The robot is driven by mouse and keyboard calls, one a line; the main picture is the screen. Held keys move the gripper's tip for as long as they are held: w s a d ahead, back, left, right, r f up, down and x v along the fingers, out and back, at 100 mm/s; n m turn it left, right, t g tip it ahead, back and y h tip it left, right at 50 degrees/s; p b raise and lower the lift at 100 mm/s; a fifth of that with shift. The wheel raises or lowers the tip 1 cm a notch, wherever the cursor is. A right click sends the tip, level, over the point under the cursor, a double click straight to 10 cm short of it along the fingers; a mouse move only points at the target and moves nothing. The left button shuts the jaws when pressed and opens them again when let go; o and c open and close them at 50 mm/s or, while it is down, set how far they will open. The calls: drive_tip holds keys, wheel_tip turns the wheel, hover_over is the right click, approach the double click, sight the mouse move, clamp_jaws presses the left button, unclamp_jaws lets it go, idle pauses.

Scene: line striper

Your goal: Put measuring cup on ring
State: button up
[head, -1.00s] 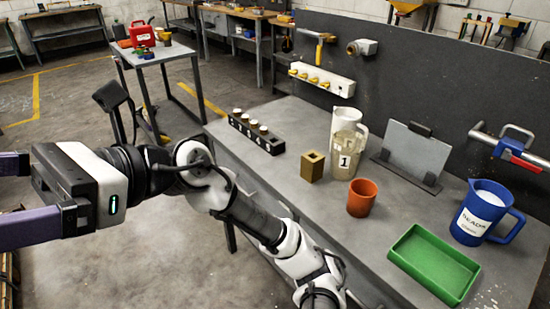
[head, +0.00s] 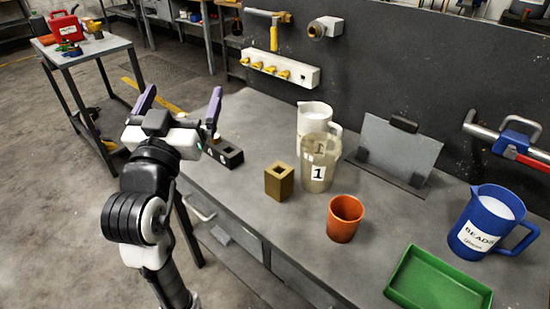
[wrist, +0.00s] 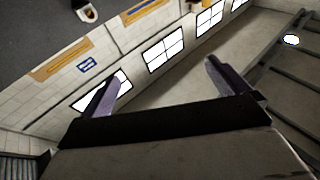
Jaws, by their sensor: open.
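A clear, beige-tinted cup labelled "1" (head: 318,168) stands upright on the grey bench and looks like the measuring cup, though I cannot be sure. A white jug (head: 312,115) stands behind it, partly hidden. No ring can be made out for certain. My gripper (head: 180,100) is raised at the bench's left end, left of the cup and apart from it. Its two purple fingers are spread wide and empty.
A brass square block (head: 279,183), an orange cup (head: 344,218), a green tray (head: 435,282) and a blue "BEADS" jug (head: 485,222) stand on the bench. A tablet-like panel (head: 400,148) leans behind. Wall fittings (head: 280,70) project above.

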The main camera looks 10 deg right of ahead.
drive_tip(key=d+f+m+g+h, duration=0.4)
drive_tip(key=d+f+g, duration=0.3)
drive_tip(key=d+f, duration=0.3)
drive_tip(key=m+g+h, duration=0.1)
drive_tip(key=m+g, duration=0.2)
drive_tip(key=g, duration=0.1)
approach(308, 154)
drive_tip(key=x, duration=0.7)
drive_tip(key=shift+w+d+f+p, duration=0.1)
drive_tip(key=shift+w+d+p, duration=0.15)
drive_tip(key=shift+d+p, duration=0.1)
drive_tip(key=p+x, duration=0.2)
drive_tip(key=x, duration=0.3)
drive_tip(key=shift+w+d+f, duration=0.15)
drive_tip(key=shift+d, duration=0.15)
drive_tip(key=c, duration=1.2)
